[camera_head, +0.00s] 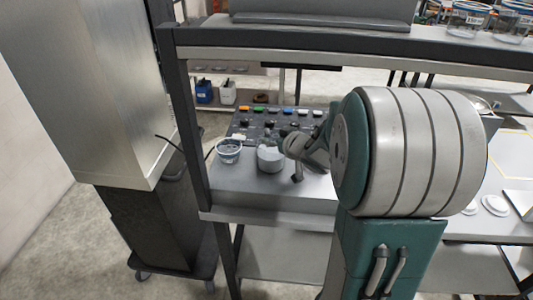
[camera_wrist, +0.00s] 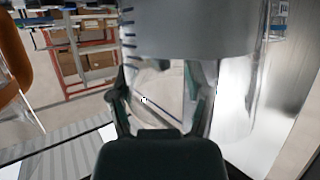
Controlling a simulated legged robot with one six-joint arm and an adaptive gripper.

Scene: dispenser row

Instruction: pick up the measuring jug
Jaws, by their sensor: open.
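A pale grey round vessel, which looks like the measuring jug (camera_head: 270,159), stands on the grey bench top in the head view. My gripper (camera_head: 290,158) is just to its right, partly hidden behind my arm. In the wrist view the clear jug (camera_wrist: 195,32) fills the upper middle, with dark graduation marks along its left side and a grey lower or filled band. My gripper (camera_wrist: 160,85) is open, with one finger at each side of the jug's view. I cannot tell whether the fingers touch it. The jug's handle is not clear in either view.
A panel with several coloured buttons (camera_head: 275,122) is behind. A dark frame post (camera_head: 187,125) and overhead shelf (camera_head: 300,40) bound the bench. White discs (camera_head: 495,204) lie at the right.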

